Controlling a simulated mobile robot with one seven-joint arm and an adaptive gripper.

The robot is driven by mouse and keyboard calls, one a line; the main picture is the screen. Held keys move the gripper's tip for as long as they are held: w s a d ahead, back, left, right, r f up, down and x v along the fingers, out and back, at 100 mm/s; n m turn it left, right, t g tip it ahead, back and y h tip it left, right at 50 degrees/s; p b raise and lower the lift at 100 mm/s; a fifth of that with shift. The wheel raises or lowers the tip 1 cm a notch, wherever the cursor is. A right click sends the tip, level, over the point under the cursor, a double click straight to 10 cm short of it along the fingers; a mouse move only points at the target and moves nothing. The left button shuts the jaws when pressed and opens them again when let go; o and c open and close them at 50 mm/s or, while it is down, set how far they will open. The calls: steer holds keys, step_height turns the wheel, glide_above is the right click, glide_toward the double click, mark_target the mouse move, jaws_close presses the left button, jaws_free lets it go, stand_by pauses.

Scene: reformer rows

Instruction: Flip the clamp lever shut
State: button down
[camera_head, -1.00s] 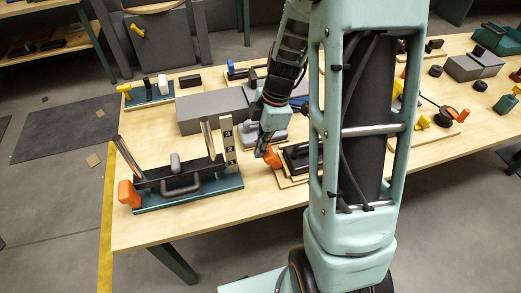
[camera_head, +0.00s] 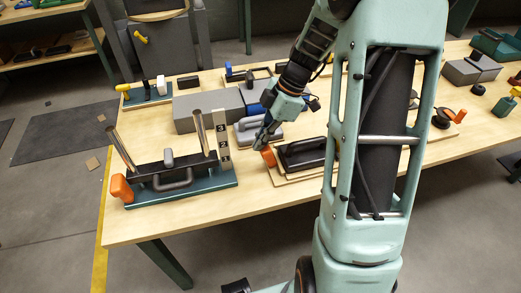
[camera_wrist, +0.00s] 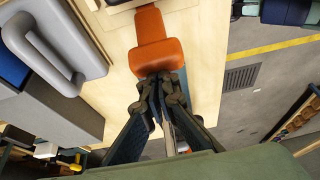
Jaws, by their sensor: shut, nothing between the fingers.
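An orange-gripped lever (camera_head: 268,156) stands at the left end of a wooden base (camera_head: 283,178) that carries a black handled block (camera_head: 303,153). In the wrist view the orange grip (camera_wrist: 156,58) is a broad block with a narrower part (camera_wrist: 150,25) beyond it. The lever's pivot is hidden.
A teal fixture (camera_head: 200,192) with two upright rods and another orange handle (camera_head: 121,188) stands at the left. A grey block with a handle (camera_head: 262,132) and grey boxes (camera_head: 195,110) lie behind the gripper. Bare tabletop (camera_head: 215,215) lies in front.

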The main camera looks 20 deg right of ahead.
steer(key=d+y+b, duration=0.3)
steer(key=shift+d+f+b, duration=0.15)
steer(key=shift+f+b, duration=0.05)
steer(key=shift+b, duration=0.15)
steer(key=d+y+b, duration=0.3)
steer(key=d+y, duration=0.1)
steer(key=y, duration=0.1)
steer(key=shift+b, duration=0.4)
steer(key=shift+d+f+b, duration=0.15)
steer(key=shift+d+b, duration=0.15)
steer(key=shift+d, duration=0.2)
